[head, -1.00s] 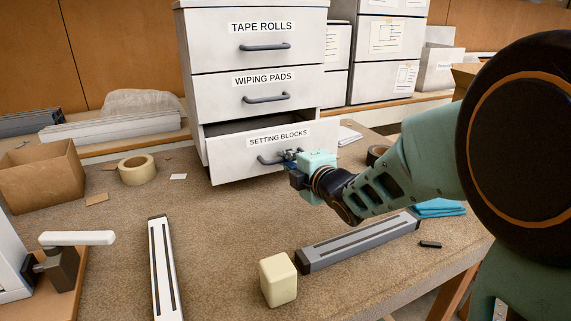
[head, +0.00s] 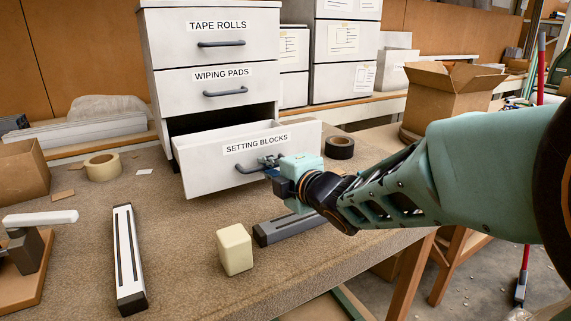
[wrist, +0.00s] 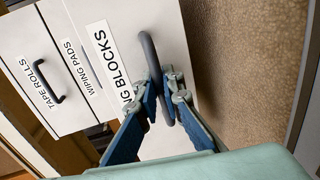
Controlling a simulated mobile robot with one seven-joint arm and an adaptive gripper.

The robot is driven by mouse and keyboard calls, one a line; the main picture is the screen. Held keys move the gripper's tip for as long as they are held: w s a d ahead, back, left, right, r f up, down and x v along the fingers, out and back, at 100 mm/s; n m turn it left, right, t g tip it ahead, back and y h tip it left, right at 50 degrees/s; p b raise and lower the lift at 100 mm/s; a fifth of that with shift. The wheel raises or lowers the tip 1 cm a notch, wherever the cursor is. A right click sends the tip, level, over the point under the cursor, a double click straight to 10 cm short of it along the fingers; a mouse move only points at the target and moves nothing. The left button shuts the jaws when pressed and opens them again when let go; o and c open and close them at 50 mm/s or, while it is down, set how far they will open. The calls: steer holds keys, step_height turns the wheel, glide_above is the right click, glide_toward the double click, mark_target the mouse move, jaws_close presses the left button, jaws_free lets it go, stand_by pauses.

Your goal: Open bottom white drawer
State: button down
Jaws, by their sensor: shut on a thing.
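The bottom white drawer (head: 205,165), labelled "SETTING BLOCKS", stands pulled well out of the white cabinet (head: 164,85). A dark gap shows behind its front, and part of its inside is visible from above. My gripper (head: 270,165) is shut on the right part of the drawer's dark grey handle (head: 248,168). In the wrist view the blue fingers (wrist: 160,102) close around the handle bar (wrist: 150,52) in front of the drawer face. The "TAPE ROLLS" and "WIPING PADS" drawers above are closed.
A cream block (head: 234,250) and a grey rail (head: 290,228) lie on the bench in front of the drawer. A white rail (head: 127,260) and a tape roll (head: 103,168) are at left. A dark tape roll (head: 340,148) sits right of the drawer.

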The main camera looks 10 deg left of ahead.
steer(key=shift+s+d, duration=0.2)
steer(key=c, duration=2.3)
jaws_free()
steer(key=shift+c, duration=0.2)
steer(key=v, duration=0.8)
steer(key=shift+r, duration=0.15)
